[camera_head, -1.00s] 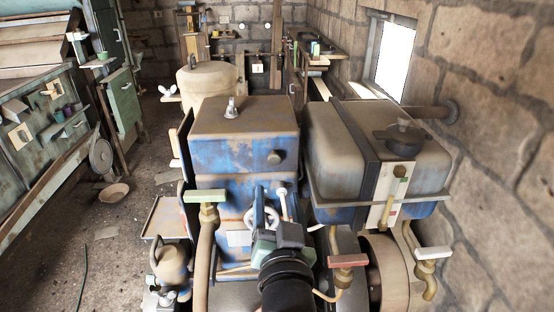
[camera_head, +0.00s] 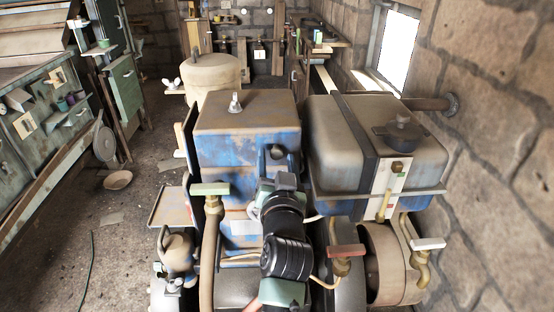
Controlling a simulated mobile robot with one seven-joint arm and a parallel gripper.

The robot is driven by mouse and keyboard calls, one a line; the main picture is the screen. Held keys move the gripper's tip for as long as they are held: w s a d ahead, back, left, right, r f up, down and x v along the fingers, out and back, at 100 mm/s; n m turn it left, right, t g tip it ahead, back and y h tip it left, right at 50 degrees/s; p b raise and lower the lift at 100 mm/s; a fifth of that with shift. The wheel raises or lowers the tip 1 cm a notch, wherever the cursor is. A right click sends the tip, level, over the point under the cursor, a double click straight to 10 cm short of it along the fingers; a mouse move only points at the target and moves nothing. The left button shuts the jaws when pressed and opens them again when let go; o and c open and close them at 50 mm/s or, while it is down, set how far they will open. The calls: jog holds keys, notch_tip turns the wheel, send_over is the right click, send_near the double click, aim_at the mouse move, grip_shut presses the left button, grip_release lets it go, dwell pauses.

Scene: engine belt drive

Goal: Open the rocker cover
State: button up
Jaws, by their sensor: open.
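The rocker cover (camera_head: 247,137) is a worn blue box with a rusty brown top. It sits closed on the blue engine in the middle of the view. A pale metal wing-like fitting (camera_head: 235,103) stands on its top. A dark round knob (camera_head: 277,152) is on the right of its front face. My gripper (camera_head: 279,172) is open, in front of the cover's lower right front, close below the knob. My wrist hides part of the gripper and the engine behind it. I cannot tell whether the fingers touch the cover or knob.
A rusty tank (camera_head: 375,140) with a dark cap stands close right of the cover. Valves with a green handle (camera_head: 210,189) and a red handle (camera_head: 346,250) flank my arm. A stone wall (camera_head: 505,130) bounds the right. Open floor (camera_head: 112,235) lies left.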

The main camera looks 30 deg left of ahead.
grip_shut()
dwell(1.3)
